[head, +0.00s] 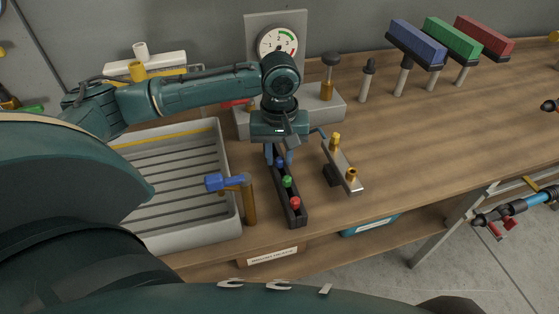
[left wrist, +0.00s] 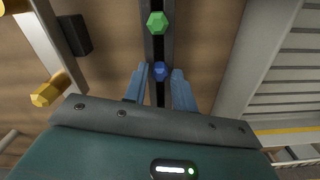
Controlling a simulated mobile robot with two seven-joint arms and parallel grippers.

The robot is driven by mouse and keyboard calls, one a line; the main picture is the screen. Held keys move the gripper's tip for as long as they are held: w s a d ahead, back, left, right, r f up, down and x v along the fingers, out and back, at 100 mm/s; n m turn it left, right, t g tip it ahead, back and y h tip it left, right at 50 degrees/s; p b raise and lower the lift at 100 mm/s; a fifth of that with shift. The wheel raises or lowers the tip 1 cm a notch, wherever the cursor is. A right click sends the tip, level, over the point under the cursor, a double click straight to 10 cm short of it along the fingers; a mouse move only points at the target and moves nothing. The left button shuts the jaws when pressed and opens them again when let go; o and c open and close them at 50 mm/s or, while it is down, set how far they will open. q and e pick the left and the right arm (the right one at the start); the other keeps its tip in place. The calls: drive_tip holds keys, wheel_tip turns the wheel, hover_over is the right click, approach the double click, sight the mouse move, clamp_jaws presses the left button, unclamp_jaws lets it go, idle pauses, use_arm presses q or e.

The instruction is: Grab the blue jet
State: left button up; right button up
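The blue jet (head: 280,164) sits in a narrow dark rack (head: 301,217), at the far end of a row with a green jet (head: 287,182) and a red jet (head: 295,202). In the left wrist view the blue jet (left wrist: 160,71) shows between my fingertips. My left gripper (head: 279,157) points down over the rack's far end. It is open, with one blue finger on each side of the blue jet; gaps show on both sides in the left wrist view (left wrist: 159,74). The green jet (left wrist: 157,23) lies just beyond it there. My right gripper is not in view.
A grey slatted tray (head: 232,190) and a brown post with a blue-headed fitting (head: 226,182) stand left of the rack. A metal bar with brass fittings (head: 343,166) stands close on the right. The gauge (head: 278,46) stands behind.

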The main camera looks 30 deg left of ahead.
use_arm(q)
clamp_jaws()
drive_tip(key=shift+r, duration=0.1)
